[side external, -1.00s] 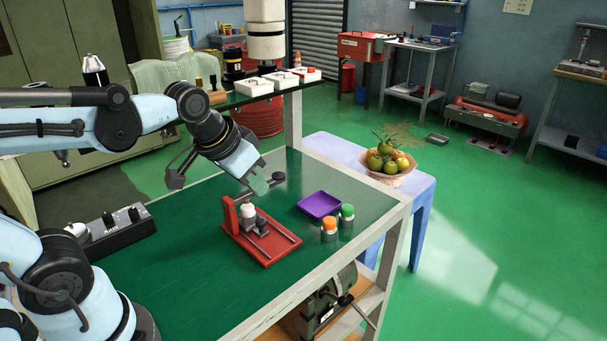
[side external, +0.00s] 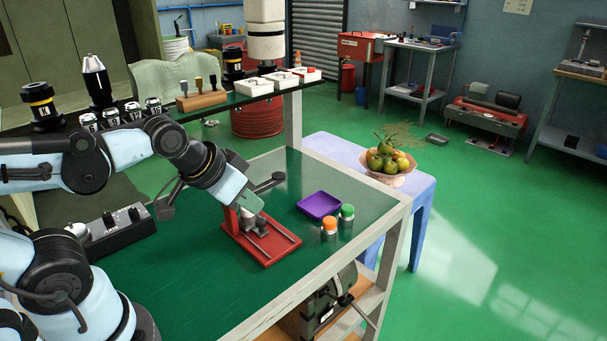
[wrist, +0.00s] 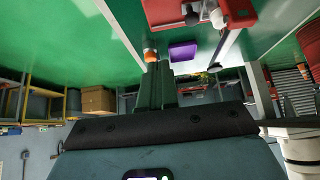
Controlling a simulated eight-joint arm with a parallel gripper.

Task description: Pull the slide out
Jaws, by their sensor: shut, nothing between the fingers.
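The red fixture (side external: 266,246) stands on the green bench top, with an upright at its left end and metal rails along its base. A small dark and grey part (side external: 260,224) sits on the rails; I cannot tell for certain that it is the slide. A lever with a black knob (side external: 278,177) reaches up and right from the upright. My gripper (side external: 250,204) is shut and empty beside the upright, above the rails, and partly hides the fixture. In the wrist view my shut fingers (wrist: 158,76) show below the red fixture (wrist: 170,10). Contact cannot be told.
A purple tray (side external: 318,206), an orange-capped jar (side external: 329,227) and a green-capped jar (side external: 347,213) stand right of the fixture. A black control box (side external: 112,232) is at left. A raised shelf (side external: 240,97) with white boxes runs behind. The bench front is clear.

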